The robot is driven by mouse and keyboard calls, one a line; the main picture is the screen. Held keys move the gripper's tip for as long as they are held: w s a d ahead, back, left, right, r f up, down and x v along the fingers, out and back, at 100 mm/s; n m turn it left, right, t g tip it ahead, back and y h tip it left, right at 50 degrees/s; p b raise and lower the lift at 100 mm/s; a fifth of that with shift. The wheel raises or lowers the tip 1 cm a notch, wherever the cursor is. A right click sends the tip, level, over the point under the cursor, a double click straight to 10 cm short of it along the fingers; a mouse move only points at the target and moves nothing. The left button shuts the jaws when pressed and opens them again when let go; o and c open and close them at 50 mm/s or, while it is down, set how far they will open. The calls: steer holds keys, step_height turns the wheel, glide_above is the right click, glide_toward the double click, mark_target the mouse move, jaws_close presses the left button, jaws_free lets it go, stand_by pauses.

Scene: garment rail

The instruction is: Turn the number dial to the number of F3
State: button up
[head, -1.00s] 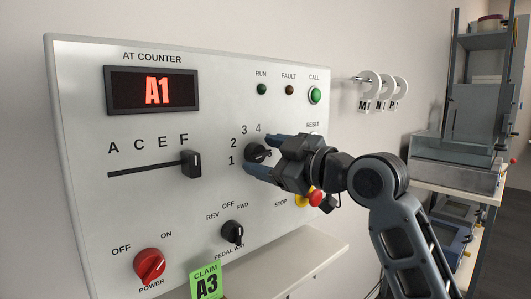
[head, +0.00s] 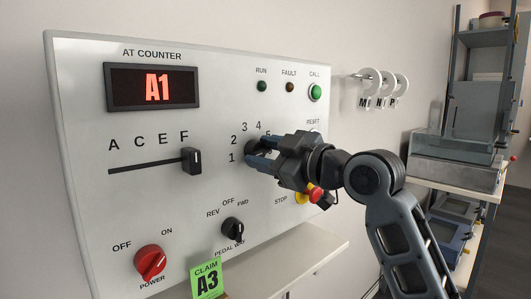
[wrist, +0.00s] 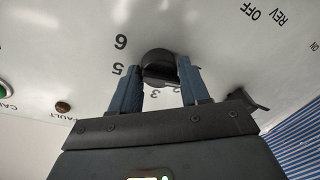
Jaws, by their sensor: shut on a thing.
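The number dial (head: 252,148) is a black knob on the white panel, ringed by numbers from 1 upward. My gripper (head: 258,153) is shut on it from the right. In the wrist view the dial (wrist: 157,60) sits between the two blue-grey fingers of my gripper (wrist: 158,75), with 6 and 5 to its left and 2 and 3 below. Its pointer mark is hidden, so I cannot tell its number. The letter slider (head: 191,161) stands under F. The display (head: 156,88) reads A1.
The red power knob (head: 149,262) and the black pedal-way knob (head: 232,230) are lower on the panel. The red stop button (head: 315,194) is close below my gripper. A ledge (head: 290,262) juts out under the panel.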

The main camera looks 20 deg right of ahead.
steer(key=shift+m, duration=0.3)
steer(key=m+p, duration=0.2)
steer(key=m, duration=0.1)
steer(key=shift+r+m+t, duration=0.1)
steer(key=shift+m+t, duration=0.2)
steer(key=shift+m, duration=0.1)
steer(key=m+p, duration=0.2)
steer(key=m, duration=0.2)
steer(key=shift+d+m, duration=0.1)
steer(key=shift+m, duration=0.3)
steer(key=m+h+p, duration=0.1)
steer(key=m+p, duration=0.2)
steer(key=m, duration=0.1)
steer(key=shift+m+t, duration=0.3)
steer(key=shift+t, duration=0.1)
steer(key=shift+m+p, duration=1.05)
steer(key=shift+m, duration=0.25)
steer(key=shift+f+m, duration=0.25)
steer(key=shift+m, duration=0.05)
steer(key=shift+h, duration=0.3)
steer(key=o, duration=1)
